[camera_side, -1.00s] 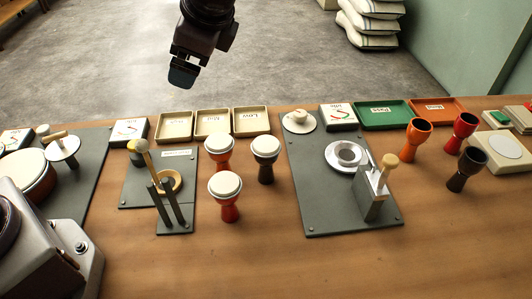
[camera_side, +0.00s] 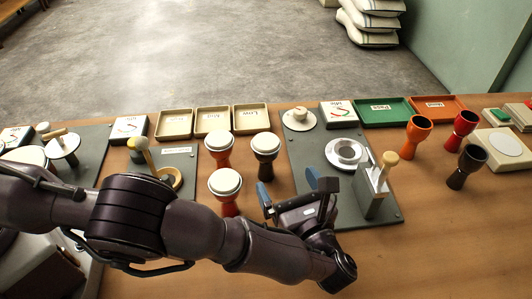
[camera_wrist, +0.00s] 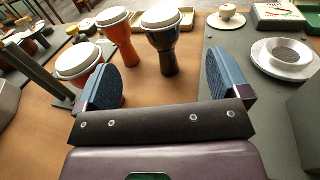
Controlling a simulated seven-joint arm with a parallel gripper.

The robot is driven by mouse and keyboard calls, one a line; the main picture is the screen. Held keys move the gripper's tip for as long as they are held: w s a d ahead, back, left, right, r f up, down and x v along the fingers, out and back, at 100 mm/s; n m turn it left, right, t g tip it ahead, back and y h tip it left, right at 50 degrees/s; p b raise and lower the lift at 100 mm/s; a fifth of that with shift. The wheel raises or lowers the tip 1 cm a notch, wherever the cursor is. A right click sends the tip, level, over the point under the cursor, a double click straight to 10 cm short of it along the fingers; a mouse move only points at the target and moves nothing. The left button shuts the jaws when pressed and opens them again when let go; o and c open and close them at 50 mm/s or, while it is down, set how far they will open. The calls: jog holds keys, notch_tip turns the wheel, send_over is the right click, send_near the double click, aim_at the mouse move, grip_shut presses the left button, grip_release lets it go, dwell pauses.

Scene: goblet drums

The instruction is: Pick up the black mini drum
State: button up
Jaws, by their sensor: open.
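A black drum with a white head (camera_side: 265,168) stands upright on the wooden table, right of two red drums with white heads. In the wrist view this black drum (camera_wrist: 169,50) stands ahead of the gap between the fingers, slightly right of centre. My gripper (camera_side: 289,188) is open and empty, low over the table on the near side of that drum and apart from it. Its two blue-padded fingers also show in the wrist view (camera_wrist: 163,80). A second dark goblet (camera_side: 466,166), without a head, stands at the far right.
Red drums (camera_side: 218,150) (camera_side: 225,190) stand close to the left of the black drum. A grey board (camera_side: 300,150) with a metal ring and a wooden-knobbed press (camera_side: 378,180) lies to the right. Three beige trays (camera_side: 213,122) are behind. Orange and red goblets (camera_side: 414,137) stand farther right.

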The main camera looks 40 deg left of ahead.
aim_at(266, 146)
jog(key=x, duration=0.6)
jog(key=shift+a, duration=0.1)
jog(key=shift+f+x, duration=0.15)
jog(key=shift+x, duration=1.15)
jog(key=shift+f+x, duration=0.1)
jog(key=shift+x, duration=1.25)
jog(key=shift+w, duration=0.1)
jog(key=c, duration=1)
